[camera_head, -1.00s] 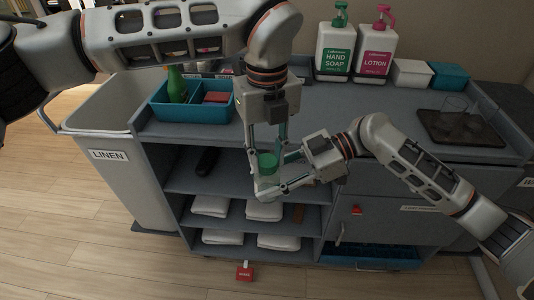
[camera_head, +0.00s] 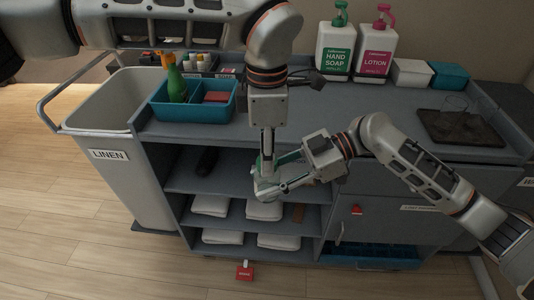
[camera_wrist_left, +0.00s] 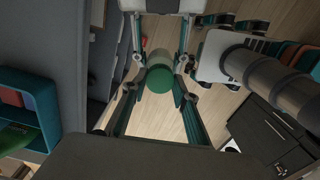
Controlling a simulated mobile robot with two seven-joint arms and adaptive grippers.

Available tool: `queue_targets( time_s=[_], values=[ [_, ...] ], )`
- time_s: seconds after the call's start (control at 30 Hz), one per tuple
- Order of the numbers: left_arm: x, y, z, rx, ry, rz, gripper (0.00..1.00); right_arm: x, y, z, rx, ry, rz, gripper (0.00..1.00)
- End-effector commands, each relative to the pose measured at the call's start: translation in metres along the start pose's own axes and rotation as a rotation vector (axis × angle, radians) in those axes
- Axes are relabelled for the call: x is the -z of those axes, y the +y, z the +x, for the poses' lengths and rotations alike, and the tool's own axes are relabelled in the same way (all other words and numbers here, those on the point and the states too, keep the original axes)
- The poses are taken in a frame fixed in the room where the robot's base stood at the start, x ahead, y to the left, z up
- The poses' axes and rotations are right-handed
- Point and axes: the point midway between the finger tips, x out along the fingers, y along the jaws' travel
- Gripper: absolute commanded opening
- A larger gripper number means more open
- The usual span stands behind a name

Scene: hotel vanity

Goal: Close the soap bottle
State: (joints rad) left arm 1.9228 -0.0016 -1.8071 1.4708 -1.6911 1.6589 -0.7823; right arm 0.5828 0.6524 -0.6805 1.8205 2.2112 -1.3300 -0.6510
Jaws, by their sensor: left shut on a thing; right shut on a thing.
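The soap bottle's green cap (camera_wrist_left: 158,79) shows between my left gripper's fingers in the left wrist view, with a pale part of the bottle (camera_wrist_left: 161,57) just behind it. In the head view the cap and bottle are mostly hidden by fingers. My left gripper (camera_head: 267,164) points straight down from above, shut on the cap. My right gripper (camera_head: 266,183) comes in from the right, just below it, shut on the bottle. Both are in front of the cart's open shelves. I cannot tell whether the cap is fully seated.
The cart top (camera_head: 310,112) is close behind my grippers. A teal caddy (camera_head: 205,112) with a green bottle stands at its left. Soap (camera_head: 335,52) and lotion (camera_head: 376,52) pump bottles stand at the back. Folded towels (camera_head: 264,211) lie on the shelves below. A dark tray (camera_head: 460,128) is at right.

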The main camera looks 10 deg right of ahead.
Motion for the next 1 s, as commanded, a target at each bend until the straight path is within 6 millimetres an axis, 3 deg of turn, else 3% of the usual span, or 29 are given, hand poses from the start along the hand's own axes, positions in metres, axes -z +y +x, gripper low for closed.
queue_targets(
  time_s=[0.17, 0.3, 0.33, 0.4, 0.77, 1.0],
  values=[
    [0.000, 0.000, 0.000, 0.000, 0.001, 0.270, 0.03, 0.000, 0.000, 0.000, 0.000, 0.000, 0.000, 0.00],
    [0.000, 0.000, 0.000, 0.000, 0.000, 0.269, 0.03, 0.000, 0.000, 0.000, 0.000, 0.000, 0.000, 0.00],
    [0.000, 0.000, 0.000, 0.000, 0.000, 0.268, 0.31, 0.000, 0.000, 0.000, 0.000, 0.000, 0.000, 0.00],
    [0.000, 0.000, 0.000, 0.000, 0.000, 0.268, 0.48, 0.000, 0.000, 0.000, 0.000, 0.000, 0.000, 0.00],
    [0.000, 0.000, -0.001, 0.000, 0.000, 0.265, 0.48, 0.000, 0.000, 0.000, 0.000, 0.000, 0.000, 0.00],
    [0.000, 0.001, -0.030, -0.004, 0.000, 0.264, 0.48, 0.000, 0.000, 0.000, 0.000, 0.000, 0.000, 0.00]
  ],
)
